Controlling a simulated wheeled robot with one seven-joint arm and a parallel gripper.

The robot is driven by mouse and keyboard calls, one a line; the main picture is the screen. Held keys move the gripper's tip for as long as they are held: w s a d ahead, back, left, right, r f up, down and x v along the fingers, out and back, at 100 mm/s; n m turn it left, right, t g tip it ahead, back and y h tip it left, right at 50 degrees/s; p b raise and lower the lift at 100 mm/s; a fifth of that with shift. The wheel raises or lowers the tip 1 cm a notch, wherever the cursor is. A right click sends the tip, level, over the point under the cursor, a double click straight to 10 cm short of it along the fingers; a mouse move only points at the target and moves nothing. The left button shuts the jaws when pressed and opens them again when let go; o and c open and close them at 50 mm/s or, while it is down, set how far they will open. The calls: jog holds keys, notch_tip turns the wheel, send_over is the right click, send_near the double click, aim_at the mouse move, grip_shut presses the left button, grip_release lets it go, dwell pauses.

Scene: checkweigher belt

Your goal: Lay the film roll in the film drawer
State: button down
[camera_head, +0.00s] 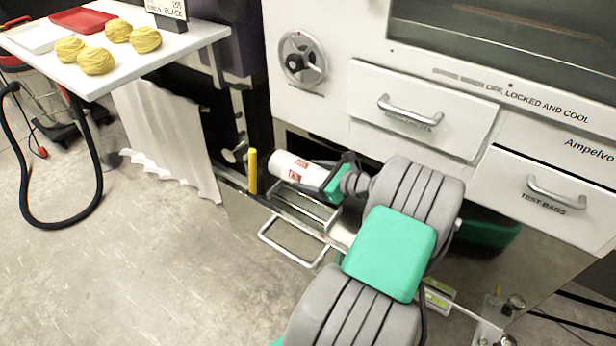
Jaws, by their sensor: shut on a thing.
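The film roll (290,167), a white cylinder with red marks, is at my gripper (330,178), left of the middle of the view. My gripper's dark jaws are shut on the roll near its right end; the fingertips are partly hidden. The roll lies roughly level above an open, pulled-out metal frame with a bar handle (284,252), which seems to be the film drawer (303,204). My arm hides its right part. I cannot tell whether the roll touches the drawer.
A yellow post (253,172) stands just left of the roll. Two shut drawers with handles, one marked test bags (556,202), are on the white machine (335,60). A white table (175,45) with yellow balls stands upper left. The floor in front is clear.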

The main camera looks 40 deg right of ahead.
notch_tip(320, 180, down, 4)
jog(key=b, duration=0.4)
jog(key=shift+f+b, duration=0.15)
jog(key=shift+b, duration=0.15)
jog(key=shift+f+b, duration=0.4)
jog(key=shift+f, duration=1.55)
jog(key=shift+c, duration=2.3)
grip_release()
jog(key=o, duration=0.4)
jog(key=shift+f, duration=0.15)
jog(key=p+v, duration=0.3)
jog(key=v, duration=0.5)
jog(key=shift+w+a, duration=0.1)
jog(key=shift+w, duration=0.05)
